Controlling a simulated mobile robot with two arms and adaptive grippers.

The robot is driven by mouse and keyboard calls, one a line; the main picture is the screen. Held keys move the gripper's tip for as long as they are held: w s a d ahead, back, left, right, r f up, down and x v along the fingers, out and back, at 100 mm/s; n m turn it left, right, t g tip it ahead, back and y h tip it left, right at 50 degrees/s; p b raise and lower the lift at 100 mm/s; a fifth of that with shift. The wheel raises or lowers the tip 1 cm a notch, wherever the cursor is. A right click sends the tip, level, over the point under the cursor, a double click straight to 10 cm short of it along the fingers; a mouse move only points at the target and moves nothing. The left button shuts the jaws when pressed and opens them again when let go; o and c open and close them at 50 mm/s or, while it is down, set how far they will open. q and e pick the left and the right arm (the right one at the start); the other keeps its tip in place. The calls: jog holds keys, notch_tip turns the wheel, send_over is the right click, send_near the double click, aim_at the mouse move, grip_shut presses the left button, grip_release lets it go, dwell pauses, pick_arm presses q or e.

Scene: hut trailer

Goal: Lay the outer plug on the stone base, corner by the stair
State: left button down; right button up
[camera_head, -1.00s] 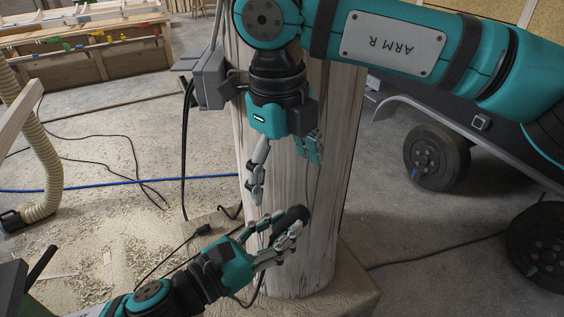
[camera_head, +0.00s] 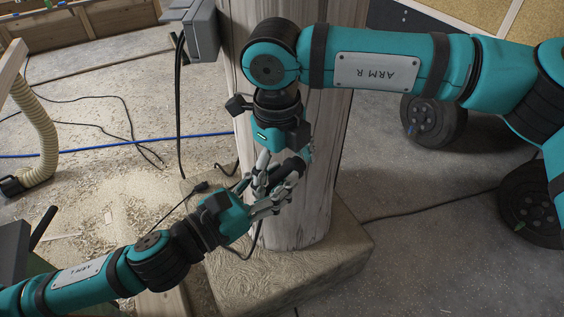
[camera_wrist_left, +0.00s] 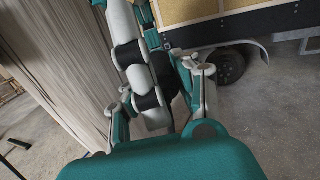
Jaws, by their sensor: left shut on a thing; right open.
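My left gripper (camera_head: 272,190) is shut on a dark plug (camera_head: 293,168), raised in front of the wooden column. The plug is partly hidden by fingers; it also shows dark between the fingertips in the left wrist view (camera_wrist_left: 180,108). My right gripper (camera_head: 278,168) points down from above, open, its fingers overlapping the left fingers and the plug; whether they touch it I cannot tell. The stone base (camera_head: 270,278) lies under the column, its top bare at the front and right. Another small dark plug (camera_head: 200,187) on a cable lies at the base's left rear. I cannot make out the stair.
The wooden column (camera_head: 300,215) rises from the base, with a grey box (camera_head: 202,30) on its left side. Black cables hang near it. A ribbed hose (camera_head: 40,125), a blue line and wood shavings are on the floor at left. Trailer wheels (camera_head: 432,122) stand at right.

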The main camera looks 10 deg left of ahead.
jog(key=shift+w, duration=0.1)
jog(key=c, duration=1)
pick_arm(q)
jog(key=c, duration=0.9)
grip_release()
pick_arm(e)
jog(key=shift+c, duration=0.2)
pick_arm(q)
jog(key=shift+f, duration=0.1)
